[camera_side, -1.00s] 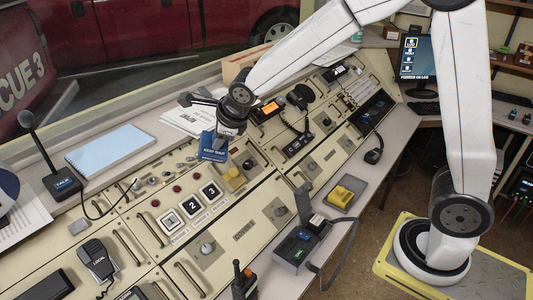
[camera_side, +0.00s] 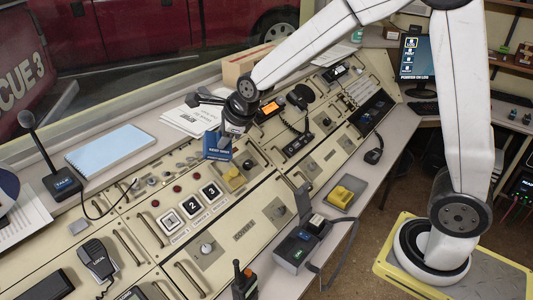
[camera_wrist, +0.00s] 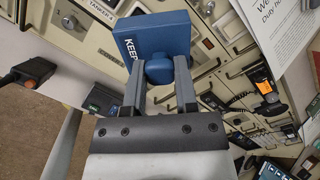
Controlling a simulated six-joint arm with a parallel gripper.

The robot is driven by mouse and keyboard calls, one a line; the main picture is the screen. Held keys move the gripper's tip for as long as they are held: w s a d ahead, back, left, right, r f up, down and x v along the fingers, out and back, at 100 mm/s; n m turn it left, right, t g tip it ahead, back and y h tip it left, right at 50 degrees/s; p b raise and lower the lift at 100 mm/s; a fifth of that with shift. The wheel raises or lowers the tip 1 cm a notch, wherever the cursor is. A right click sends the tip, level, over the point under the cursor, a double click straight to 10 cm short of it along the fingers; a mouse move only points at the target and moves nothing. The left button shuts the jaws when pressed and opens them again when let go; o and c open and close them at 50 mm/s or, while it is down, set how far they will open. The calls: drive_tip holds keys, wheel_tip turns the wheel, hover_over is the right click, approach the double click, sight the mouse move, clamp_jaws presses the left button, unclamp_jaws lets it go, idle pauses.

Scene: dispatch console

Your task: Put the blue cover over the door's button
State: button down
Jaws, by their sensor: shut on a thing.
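The blue cover (camera_side: 216,147) is a box-like piece with white lettering; in the wrist view (camera_wrist: 172,34) "KEEP" can be read beside a round blue knob. My gripper (camera_wrist: 158,68) is shut on this knob. In the side view my gripper (camera_side: 229,132) holds the cover over the back part of the console. I cannot tell whether the cover touches the panel.
A yellow piece (camera_side: 233,175) stands on the panel just in front of the cover, and another yellow block (camera_side: 343,195) lies on a tray at the front. Papers (camera_side: 188,118) and a notepad (camera_side: 110,148) lie behind. A gooseneck microphone (camera_side: 36,135) rises at left.

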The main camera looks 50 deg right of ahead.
drive_tip(key=shift+s+d+f+n+y, duration=0.1)
drive_tip(key=shift+d+f+n+y, duration=0.05)
drive_tip(key=shift+d+n+y, duration=0.3)
drive_tip(key=shift+s+d+f+n+y, duration=0.1)
drive_tip(key=shift+d+n+y, duration=0.15)
drive_tip(key=shift+d+n, duration=0.3)
wheel_tip(320, 180, up, 4)
drive_tip(key=s+d+n+g+y, duration=0.15)
drive_tip(key=n+g, duration=0.35)
drive_tip(key=n, duration=0.5)
drive_tip(key=s+d+n+g+y, duration=0.1)
drive_tip(key=n+g+y, duration=0.25)
drive_tip(key=n, duration=0.55)
drive_tip(key=w+a+f+m+t, duration=0.1)
drive_tip(key=a+f, duration=0.1)
drive_tip(key=w+a+f+m+t, duration=0.1)
drive_tip(key=w+a+f, duration=0.1)
drive_tip(key=w+a+f+m+t+h, duration=0.1)
drive_tip(key=f+m, duration=0.1)
drive_tip(key=f, duration=0.1)
drive_tip(key=shift+w+a+t, duration=0.2)
drive_tip(key=shift+a+t, duration=0.05)
drive_tip(key=shift+a, duration=0.15)
wheel_tip(320, 180, down, 10)
drive_tip(key=m+t+h, duration=0.5)
drive_tip(key=m+h, duration=0.1)
drive_tip(key=m, duration=0.3)
